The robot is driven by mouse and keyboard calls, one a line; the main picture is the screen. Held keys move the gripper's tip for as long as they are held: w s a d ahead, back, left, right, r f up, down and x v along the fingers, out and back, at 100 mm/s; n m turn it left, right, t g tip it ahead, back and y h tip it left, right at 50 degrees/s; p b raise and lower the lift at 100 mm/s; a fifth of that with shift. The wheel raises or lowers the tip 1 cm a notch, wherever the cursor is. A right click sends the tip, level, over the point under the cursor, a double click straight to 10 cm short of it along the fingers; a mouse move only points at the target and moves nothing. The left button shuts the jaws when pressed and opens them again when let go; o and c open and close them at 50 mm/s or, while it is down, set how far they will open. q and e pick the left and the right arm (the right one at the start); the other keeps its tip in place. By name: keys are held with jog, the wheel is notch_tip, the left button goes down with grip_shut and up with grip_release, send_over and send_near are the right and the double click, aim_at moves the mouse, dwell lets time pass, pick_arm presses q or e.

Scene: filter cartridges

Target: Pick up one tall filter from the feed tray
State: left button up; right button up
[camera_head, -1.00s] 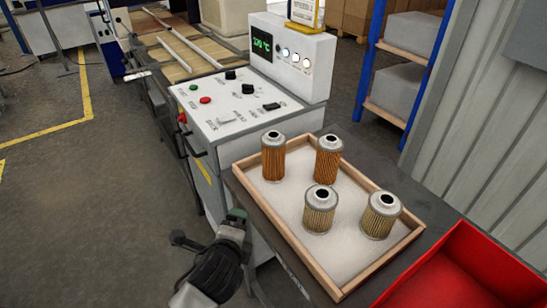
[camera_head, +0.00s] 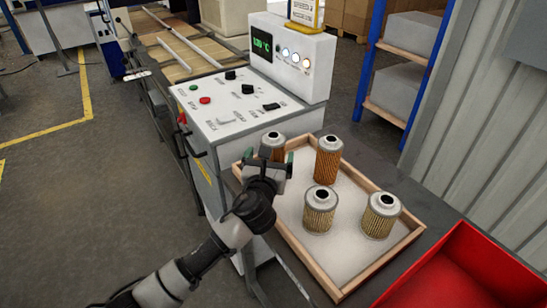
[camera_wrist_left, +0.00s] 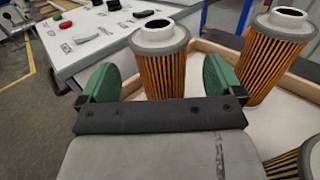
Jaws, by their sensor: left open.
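Two tall orange filters stand upright in the feed tray (camera_head: 345,284): the back-left one (camera_head: 272,141) and the back-right one (camera_head: 328,160). Two shorter, paler filters, (camera_head: 320,209) and (camera_head: 380,216), stand nearer the front. My left gripper (camera_head: 265,160) is open at the back-left tall filter and hides its lower part in the head view. In the left wrist view the green fingers of the left gripper (camera_wrist_left: 160,80) are apart, with this filter (camera_wrist_left: 162,65) just beyond and between them. I see no firm contact. My right gripper is not in view.
A control panel box (camera_head: 235,105) stands just behind and left of the tray. A red bin (camera_head: 460,275) lies at the front right. In the left wrist view the other tall filter (camera_wrist_left: 272,55) is close to the right finger.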

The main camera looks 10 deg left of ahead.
aim_at(274, 143)
pick_arm(q)
jog(key=w, duration=0.5)
jog(key=shift+w+r, duration=0.1)
jog(key=shift+r, duration=0.25)
jog(key=c, duration=1)
